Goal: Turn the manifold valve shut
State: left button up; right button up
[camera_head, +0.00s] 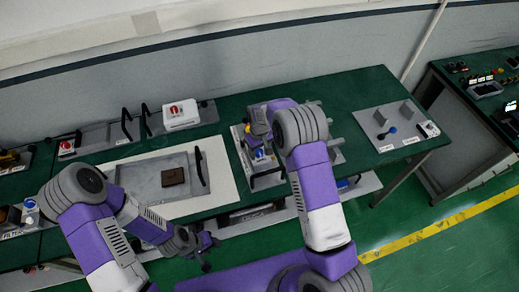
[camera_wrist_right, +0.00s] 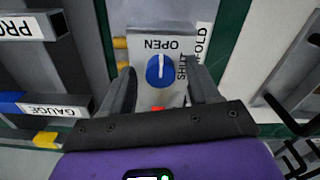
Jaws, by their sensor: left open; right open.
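The manifold valve is a round blue knob (camera_wrist_right: 160,71) with a white pointer line on a grey plate, in the right wrist view. The line points toward the OPEN label (camera_wrist_right: 162,44); the SHUT label (camera_wrist_right: 182,68) is to the knob's right. My right gripper (camera_wrist_right: 160,88) is open, with one finger on each side of the knob; I cannot tell whether they touch it. In the head view my right gripper (camera_head: 258,122) is over the green bench's middle, and the arm hides part of that area. My left gripper (camera_head: 206,252) is open and empty, low in front of the bench.
A grey tray (camera_head: 150,180) with a dark brown block (camera_head: 173,177) lies left of my right gripper. A red-topped white box (camera_head: 180,114) stands behind. A grey plate (camera_head: 392,128) with a blue dumbbell-shaped part lies right. A GAUGE label (camera_wrist_right: 45,108) is beside the right gripper.

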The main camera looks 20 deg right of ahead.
jog(key=c, duration=1)
jog(key=shift+c, duration=0.2)
jog(key=m+b, duration=0.2)
jog(key=m, duration=0.1)
jog(key=shift+m, duration=0.4)
jog(key=m+b, duration=0.1)
jog(key=m, duration=0.3)
jog(key=shift+w+a+m, duration=0.1)
jog(key=shift+m, duration=0.2)
jog(key=m, duration=0.4)
jog(key=shift+w+m, duration=0.1)
jog(key=shift+m, duration=2.7)
